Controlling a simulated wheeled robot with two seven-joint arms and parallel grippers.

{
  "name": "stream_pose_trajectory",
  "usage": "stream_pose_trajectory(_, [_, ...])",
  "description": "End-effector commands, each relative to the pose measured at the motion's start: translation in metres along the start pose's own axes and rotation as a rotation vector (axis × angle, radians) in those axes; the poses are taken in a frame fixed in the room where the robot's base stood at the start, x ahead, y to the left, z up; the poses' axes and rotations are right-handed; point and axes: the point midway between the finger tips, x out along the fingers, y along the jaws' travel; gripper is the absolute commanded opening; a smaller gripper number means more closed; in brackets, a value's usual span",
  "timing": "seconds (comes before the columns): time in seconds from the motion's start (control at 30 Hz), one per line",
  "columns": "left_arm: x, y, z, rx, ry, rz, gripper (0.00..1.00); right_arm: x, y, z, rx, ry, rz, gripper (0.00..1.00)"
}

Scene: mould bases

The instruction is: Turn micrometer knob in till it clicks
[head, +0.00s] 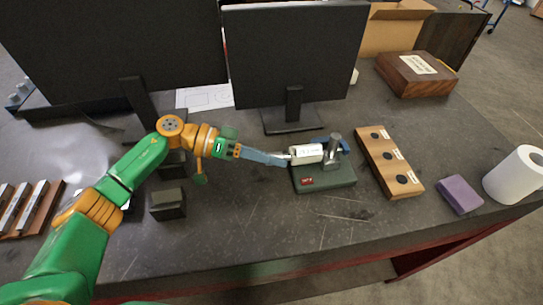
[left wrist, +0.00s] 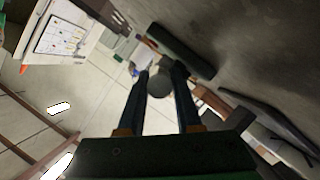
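The micrometer, with a white labelled barrel (head: 306,153) and a blue frame, lies level in a stand with a grey post (head: 333,146) and a dark green base (head: 323,178). My left gripper (head: 287,160) is at the left end of the micrometer. In the left wrist view, the round dark end of the knob (left wrist: 159,84) sits between the two fingertips (left wrist: 160,76). The fingers are apart, one on each side of the knob. I cannot tell whether they press on it. My right gripper is not in view.
Further right are a purple block (head: 459,195) and a white roll (head: 514,174). A monitor (head: 293,55) is behind. A dark block (head: 168,204) lies below my left arm.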

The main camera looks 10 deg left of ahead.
Motion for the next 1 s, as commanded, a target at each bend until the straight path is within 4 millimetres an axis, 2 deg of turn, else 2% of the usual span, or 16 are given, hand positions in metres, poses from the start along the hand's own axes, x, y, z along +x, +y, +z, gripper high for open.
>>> stream_pose_trajectory(0.03, [0.000, 0.000, 0.000, 0.000, 0.000, -0.001, 0.17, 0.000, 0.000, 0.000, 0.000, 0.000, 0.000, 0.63])
stream_pose_trajectory(0.1, [0.000, 0.000, 0.000, 0.000, 0.000, -0.001, 0.00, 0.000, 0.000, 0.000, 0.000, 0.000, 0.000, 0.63])
stream_pose_trajectory(0.27, [0.000, 0.000, 0.000, 0.002, 0.000, -0.001, 0.00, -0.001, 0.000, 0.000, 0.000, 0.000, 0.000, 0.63])
stream_pose_trajectory(0.43, [-0.001, 0.002, -0.002, 0.030, -0.001, -0.013, 0.00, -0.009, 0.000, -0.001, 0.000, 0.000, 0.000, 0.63])
stream_pose_trajectory(1.0, [-0.002, 0.004, -0.004, 0.385, 0.000, -0.161, 0.00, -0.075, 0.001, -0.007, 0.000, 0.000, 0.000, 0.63])
